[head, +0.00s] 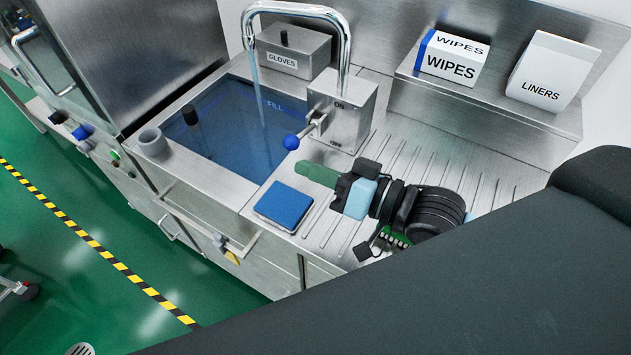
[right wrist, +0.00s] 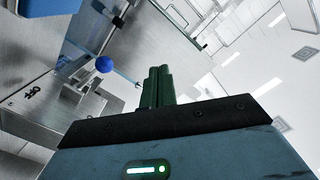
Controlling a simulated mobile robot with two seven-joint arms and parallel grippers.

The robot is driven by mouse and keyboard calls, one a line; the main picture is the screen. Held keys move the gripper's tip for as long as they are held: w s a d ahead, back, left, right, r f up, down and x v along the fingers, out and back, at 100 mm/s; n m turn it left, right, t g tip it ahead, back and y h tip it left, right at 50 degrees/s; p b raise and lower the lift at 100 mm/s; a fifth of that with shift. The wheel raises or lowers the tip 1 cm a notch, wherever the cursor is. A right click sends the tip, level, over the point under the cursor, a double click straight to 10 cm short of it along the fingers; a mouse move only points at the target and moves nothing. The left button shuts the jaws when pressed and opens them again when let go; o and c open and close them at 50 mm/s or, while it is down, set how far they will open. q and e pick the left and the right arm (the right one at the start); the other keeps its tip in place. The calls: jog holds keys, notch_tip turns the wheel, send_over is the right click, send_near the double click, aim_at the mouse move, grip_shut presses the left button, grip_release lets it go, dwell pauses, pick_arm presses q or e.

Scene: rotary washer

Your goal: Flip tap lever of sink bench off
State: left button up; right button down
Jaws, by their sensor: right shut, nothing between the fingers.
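The sink bench tap has a curved chrome spout (head: 345,45) and a steel box body (head: 350,115) with small markings, one reading "On". Its lever (head: 308,130) sticks out to the left and slopes down to a blue ball knob (head: 291,142). A thin stream of water (head: 253,70) falls from the spout into the filled basin. My right gripper (head: 300,169) is shut and empty, with green fingers pointing left, just below the knob in the picture and apart from it. In the right wrist view, the closed fingertips (right wrist: 159,70) show right of the blue knob (right wrist: 104,64). My left gripper is out of view.
The basin (head: 225,125) has a "FILL" mark. A blue pad (head: 283,205) lies on the bench front. A "GLOVES" box (head: 292,50) stands behind the basin. "WIPES" (head: 450,58) and "LINERS" (head: 550,72) boxes stand on the back shelf. The ribbed drainboard (head: 430,150) is mostly clear.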

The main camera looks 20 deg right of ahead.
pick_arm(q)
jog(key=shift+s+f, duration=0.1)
pick_arm(e)
jog(key=shift+s+a+r, duration=0.1)
jog(key=shift+s+a, duration=0.15)
jog(key=shift+s, duration=0.5)
jog(key=shift+s+a+r, duration=0.1)
jog(key=shift+s+a, duration=0.15)
jog(key=shift+s, duration=0.45)
jog(key=shift+w+f, duration=0.1)
jog(key=shift+f, duration=0.05)
